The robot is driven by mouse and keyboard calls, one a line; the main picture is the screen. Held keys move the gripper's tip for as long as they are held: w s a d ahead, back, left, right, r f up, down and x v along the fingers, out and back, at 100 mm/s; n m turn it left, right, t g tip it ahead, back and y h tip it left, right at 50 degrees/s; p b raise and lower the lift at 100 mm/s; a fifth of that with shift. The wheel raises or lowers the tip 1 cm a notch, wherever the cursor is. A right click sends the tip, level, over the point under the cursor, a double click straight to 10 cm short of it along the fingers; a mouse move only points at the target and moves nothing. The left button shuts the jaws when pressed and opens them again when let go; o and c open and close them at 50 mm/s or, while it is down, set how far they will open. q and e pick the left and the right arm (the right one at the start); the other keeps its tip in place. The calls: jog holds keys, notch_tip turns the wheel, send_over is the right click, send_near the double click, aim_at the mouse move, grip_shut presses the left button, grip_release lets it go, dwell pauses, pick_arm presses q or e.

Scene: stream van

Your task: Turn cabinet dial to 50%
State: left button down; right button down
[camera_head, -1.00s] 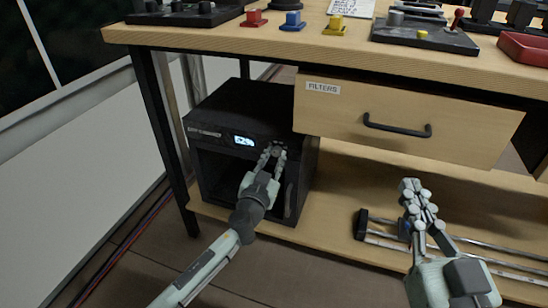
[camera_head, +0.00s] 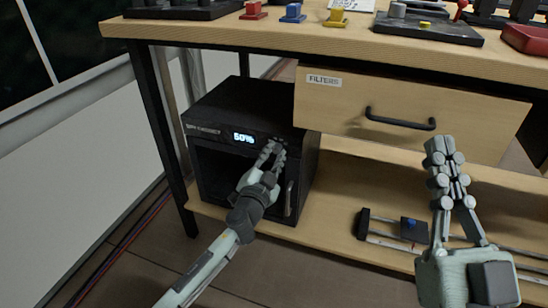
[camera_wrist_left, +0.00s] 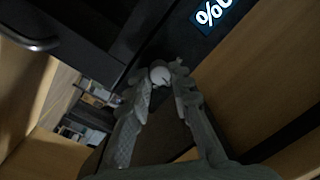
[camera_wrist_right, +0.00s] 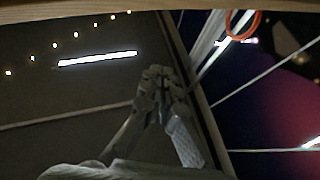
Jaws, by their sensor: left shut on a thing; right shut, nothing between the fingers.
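The black dry cabinet (camera_head: 240,107) stands on the low wooden shelf under the bench. Its lit display (camera_head: 243,137) appears to read 50%; part of it, with a percent sign, shows in the left wrist view (camera_wrist_left: 211,12). My left gripper (camera_head: 274,152) is at the cabinet's front, right of the display. It is shut on the dial (camera_wrist_left: 160,75), a small round knob seen between the fingertips in the left wrist view. In the head view the fingers largely hide the dial. My right gripper (camera_head: 442,150) is shut and empty, raised in front of the drawer's right part.
A wooden drawer (camera_head: 400,112) labelled FILTERS, with a dark handle, juts out right of the cabinet. A rail with a blue-knobbed carriage (camera_head: 408,226) lies on the shelf. Buttons, a panel and a red tray (camera_head: 526,40) sit on the bench top.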

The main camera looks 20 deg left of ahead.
pick_arm(q)
jog(key=shift+m, duration=1.2)
pick_arm(e)
jog(key=shift+s+d+r+t, duration=0.3)
jog(key=shift+s+r+t, duration=0.1)
jog(key=shift+r+t, duration=0.25)
pick_arm(q)
jog(key=shift+b, duration=0.3)
jog(key=c, duration=1.3)
grip_release()
jog(key=shift+c, duration=0.2)
pick_arm(e)
jog(key=shift+r, duration=0.1)
pick_arm(q)
jog(key=s, duration=1.2)
jog(key=shift+f, duration=0.25)
jog(key=shift+d, duration=0.15)
